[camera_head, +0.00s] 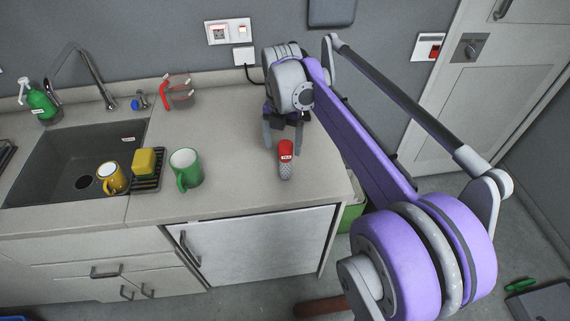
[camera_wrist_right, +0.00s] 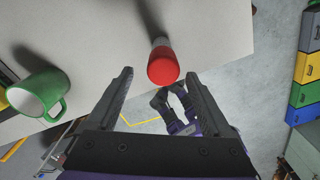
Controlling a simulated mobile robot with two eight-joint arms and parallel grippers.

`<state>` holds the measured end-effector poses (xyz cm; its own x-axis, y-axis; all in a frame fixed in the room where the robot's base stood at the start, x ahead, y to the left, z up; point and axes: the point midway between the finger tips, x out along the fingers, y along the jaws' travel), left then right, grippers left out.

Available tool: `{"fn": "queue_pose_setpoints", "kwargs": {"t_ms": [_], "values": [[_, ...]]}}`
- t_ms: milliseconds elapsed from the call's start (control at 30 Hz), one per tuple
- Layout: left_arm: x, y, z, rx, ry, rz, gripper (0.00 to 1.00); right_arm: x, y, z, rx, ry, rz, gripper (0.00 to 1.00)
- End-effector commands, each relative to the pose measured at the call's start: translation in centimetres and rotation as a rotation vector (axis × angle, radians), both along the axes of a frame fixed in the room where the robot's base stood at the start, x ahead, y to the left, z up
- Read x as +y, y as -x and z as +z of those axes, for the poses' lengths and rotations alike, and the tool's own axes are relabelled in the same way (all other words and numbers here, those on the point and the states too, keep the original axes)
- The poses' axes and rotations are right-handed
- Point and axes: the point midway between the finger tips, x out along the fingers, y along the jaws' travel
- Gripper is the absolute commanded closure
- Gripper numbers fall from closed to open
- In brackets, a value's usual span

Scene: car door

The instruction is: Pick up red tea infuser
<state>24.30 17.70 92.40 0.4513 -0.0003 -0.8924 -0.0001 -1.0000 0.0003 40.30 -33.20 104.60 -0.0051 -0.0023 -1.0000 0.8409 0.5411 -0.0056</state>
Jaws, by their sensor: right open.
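The red tea infuser (camera_head: 286,152) stands on the counter near its front edge, with a red top and a grey mesh lower part. In the right wrist view its red top (camera_wrist_right: 162,66) shows just beyond the fingertips, between their lines. My right gripper (camera_head: 284,135) reaches over the counter from behind the infuser, fingers apart. In the right wrist view the gripper (camera_wrist_right: 158,82) is open and empty. Whether a finger touches the infuser is not clear. My left gripper is not in view.
A green mug (camera_head: 187,170) stands left of the infuser. A clear jug with red handle (camera_head: 179,92) stands at the back. The counter right of the infuser is clear.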

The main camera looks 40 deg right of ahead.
Motion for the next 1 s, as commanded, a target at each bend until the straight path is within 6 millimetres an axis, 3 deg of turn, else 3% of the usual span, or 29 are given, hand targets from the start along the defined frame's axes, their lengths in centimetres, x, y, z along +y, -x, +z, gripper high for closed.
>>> {"fn": "queue_pose_setpoints", "kwargs": {"t_ms": [567,867,1000], "values": [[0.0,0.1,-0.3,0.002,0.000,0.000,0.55,-0.7,-0.2,-6.8,-0.001,0.000,-0.001,0.16],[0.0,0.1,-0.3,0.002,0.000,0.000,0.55,-0.7,-0.2,-7.3,-0.001,0.000,-0.002,0.16],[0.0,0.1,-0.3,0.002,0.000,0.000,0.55,-0.7,-0.2,-7.3,-0.001,0.000,-0.002,0.39]]}}
